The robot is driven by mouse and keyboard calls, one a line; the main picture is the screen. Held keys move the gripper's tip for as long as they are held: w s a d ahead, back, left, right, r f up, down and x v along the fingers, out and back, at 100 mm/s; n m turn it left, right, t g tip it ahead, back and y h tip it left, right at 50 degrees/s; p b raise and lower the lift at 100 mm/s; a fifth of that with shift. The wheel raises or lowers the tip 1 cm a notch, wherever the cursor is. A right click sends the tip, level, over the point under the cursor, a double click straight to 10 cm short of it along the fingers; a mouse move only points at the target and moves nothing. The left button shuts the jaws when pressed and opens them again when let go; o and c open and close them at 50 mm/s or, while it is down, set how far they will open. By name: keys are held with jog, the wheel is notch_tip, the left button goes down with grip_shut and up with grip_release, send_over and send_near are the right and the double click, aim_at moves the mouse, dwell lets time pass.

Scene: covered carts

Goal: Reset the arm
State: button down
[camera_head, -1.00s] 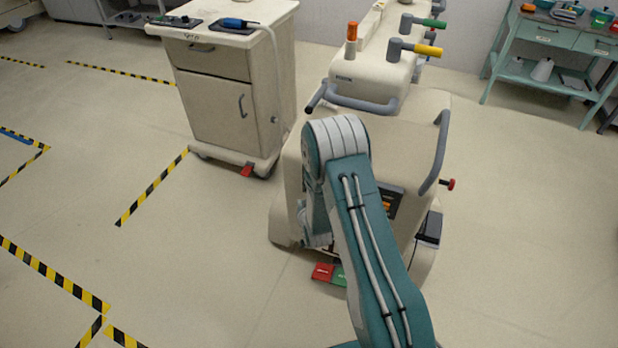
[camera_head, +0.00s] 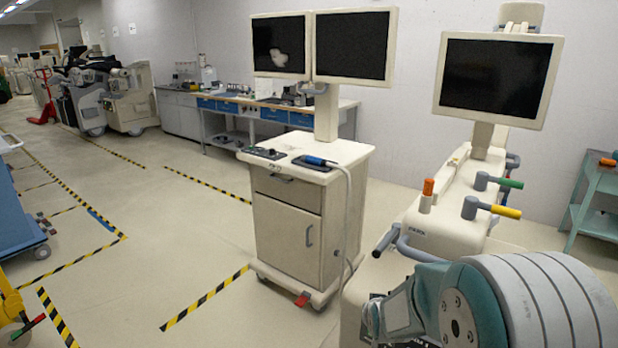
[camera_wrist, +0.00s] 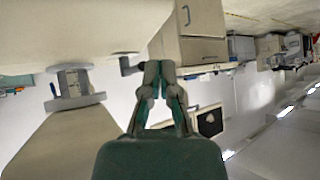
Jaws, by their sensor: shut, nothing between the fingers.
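My gripper (camera_wrist: 160,75) shows in the wrist view, with its two fingers meeting at the tips and nothing between them. The wrist view is turned over, with ceiling lights at the lower right. In the head view my arm's large white-and-teal joint fills the lower right corner, close to the camera. My gripper itself is not clearly visible in the head view. The arm's joint hides part of the beige machine (camera_head: 440,226) behind it.
A beige cart (camera_head: 285,235) with two dark monitors (camera_head: 352,45) stands left of the machine. The machine carries a monitor (camera_head: 497,78) and coloured handles. A teal bench (camera_head: 597,190) stands at right. Striped floor tape (camera_head: 205,298) marks open floor at left.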

jog(key=s+r+g, duration=0.1)
jog(key=s+r, duration=0.4)
jog(key=s, duration=0.5)
jog(key=s+r+n+g, duration=0.1)
jog(key=s+r, duration=0.5)
jog(key=s, duration=0.4)
jog(key=s+r+g, duration=0.2)
jog(key=s+r, duration=0.3)
jog(key=s, duration=0.5)
jog(key=shift+s+d+r, duration=0.15)
jog(key=shift+d+r, duration=0.2)
jog(key=shift+d, duration=0.1)
jog(key=shift+d, duration=0.15)
